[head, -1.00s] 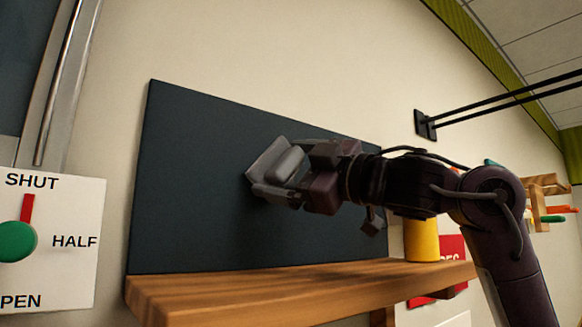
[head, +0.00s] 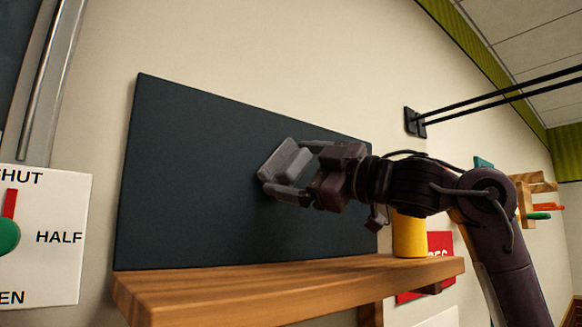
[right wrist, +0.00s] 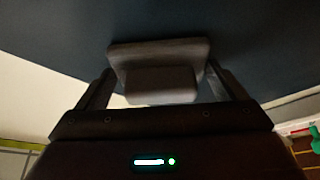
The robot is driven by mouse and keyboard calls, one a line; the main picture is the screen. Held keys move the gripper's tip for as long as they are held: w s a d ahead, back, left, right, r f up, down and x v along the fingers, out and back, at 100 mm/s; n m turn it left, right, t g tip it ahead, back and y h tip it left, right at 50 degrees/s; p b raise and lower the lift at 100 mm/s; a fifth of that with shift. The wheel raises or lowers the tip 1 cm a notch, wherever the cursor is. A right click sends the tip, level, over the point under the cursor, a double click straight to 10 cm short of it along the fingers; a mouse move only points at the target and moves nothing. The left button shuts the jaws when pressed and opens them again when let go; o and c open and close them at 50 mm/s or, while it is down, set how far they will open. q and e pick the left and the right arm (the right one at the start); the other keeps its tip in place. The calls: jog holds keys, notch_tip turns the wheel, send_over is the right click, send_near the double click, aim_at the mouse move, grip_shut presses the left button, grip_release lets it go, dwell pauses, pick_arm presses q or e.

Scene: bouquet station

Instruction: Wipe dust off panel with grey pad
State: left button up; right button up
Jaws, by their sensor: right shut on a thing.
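The dark panel (head: 200,170) stands upright against the wall on a wooden shelf. No dust shows clearly on its face. My right gripper (head: 290,174) is shut on the grey pad (head: 278,160), in front of the panel's middle right part. The right wrist view also shows the pad (right wrist: 160,52) between the two fingers (right wrist: 160,88), its flat face towards the dark panel (right wrist: 255,40). I cannot tell for sure whether the pad touches the panel. My left gripper is not in view.
The wooden shelf (head: 220,290) runs below the panel. A yellow cylinder (head: 409,236) stands on its right end, behind my arm. A white dial plate (head: 60,240) with a green knob is at the left. Black rails (head: 500,92) stick out from the wall at upper right.

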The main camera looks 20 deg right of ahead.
aim_at(258, 162)
jog(key=shift+s+a, duration=0.2)
jog(key=shift+a, duration=0.45)
jog(key=shift+s+a, duration=0.25)
jog(key=shift+a, duration=0.45)
jog(key=shift+s+a, duration=0.2)
jog(key=shift+a, duration=0.45)
jog(key=shift+s+d+b, duration=0.25)
jog(key=shift+s+b, duration=0.3)
jog(key=shift+s, duration=0.25)
jog(key=shift+s+d+b, duration=0.15)
jog(key=shift+s+d, duration=0.1)
jog(key=shift+s, duration=0.4)
jog(key=shift+s+d+b, duration=0.2)
jog(key=shift+s+d, duration=0.05)
jog(key=shift+s, duration=0.4)
jog(key=shift+s+d+b, duration=0.15)
jog(key=shift+s+d, duration=0.1)
jog(key=shift+s, duration=0.4)
jog(key=s, duration=0.1)
jog(key=s+d, duration=0.1)
jog(key=s, duration=0.1)
jog(key=shift+b, duration=0.3)
jog(key=shift+w, duration=0.2)
